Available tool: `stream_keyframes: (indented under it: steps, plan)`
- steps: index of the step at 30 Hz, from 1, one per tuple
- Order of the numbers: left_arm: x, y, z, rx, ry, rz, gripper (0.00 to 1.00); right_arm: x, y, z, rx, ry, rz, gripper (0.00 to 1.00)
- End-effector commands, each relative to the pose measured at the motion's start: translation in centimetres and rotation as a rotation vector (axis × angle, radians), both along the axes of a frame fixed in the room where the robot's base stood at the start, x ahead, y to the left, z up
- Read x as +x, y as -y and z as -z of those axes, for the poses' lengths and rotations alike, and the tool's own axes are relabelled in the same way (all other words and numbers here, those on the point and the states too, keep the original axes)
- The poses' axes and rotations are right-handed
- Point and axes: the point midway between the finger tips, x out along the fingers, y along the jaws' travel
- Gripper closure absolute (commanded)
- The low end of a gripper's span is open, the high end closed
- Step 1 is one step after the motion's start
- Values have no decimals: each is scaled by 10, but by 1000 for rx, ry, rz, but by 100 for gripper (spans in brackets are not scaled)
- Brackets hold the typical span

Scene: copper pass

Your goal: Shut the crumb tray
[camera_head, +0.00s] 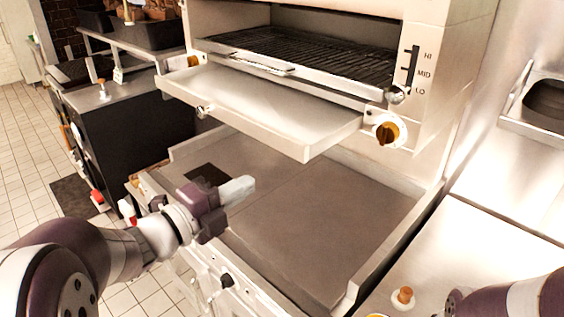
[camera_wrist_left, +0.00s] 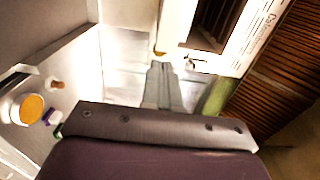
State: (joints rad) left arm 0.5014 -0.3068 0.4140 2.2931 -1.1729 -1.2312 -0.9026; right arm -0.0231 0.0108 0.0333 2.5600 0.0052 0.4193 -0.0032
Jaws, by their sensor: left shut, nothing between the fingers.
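The crumb tray (camera_head: 270,108) is a flat, pale metal tray below the grill rack. It sticks well out of the broiler toward me, and its front edge overhangs the griddle. My left gripper (camera_head: 246,188) is shut and empty. It hovers over the left part of the griddle, below and in front of the tray, apart from it. Its closed fingers also show in the left wrist view (camera_wrist_left: 163,85). I cannot clearly pick out the tray in that view. Part of my right arm shows at the bottom right of the head view, but its fingers do not.
The dark grill rack (camera_head: 305,55) sits above the tray. A brass-coloured knob (camera_head: 388,132) is right of the tray, with a lever slot (camera_head: 411,65) marked HI, MID, LO above it. The flat griddle (camera_head: 310,205) below is clear. A steel counter (camera_head: 465,245) is at right.

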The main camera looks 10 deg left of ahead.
Motion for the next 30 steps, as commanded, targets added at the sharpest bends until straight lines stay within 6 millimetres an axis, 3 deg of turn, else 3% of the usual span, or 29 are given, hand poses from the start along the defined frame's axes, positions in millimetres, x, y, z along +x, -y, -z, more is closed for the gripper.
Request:
stream_keyframes:
  steps: [9,15,30]
  plan:
    - [58,37,-2,-4,-6,3,100,0,0,-21,0,0,0,9]
    - [83,51,-2,-3,-4,0,100,0,0,-32,0,0,0,9]
    - [92,56,0,-3,-3,-3,100,0,0,-32,0,0,0,9]
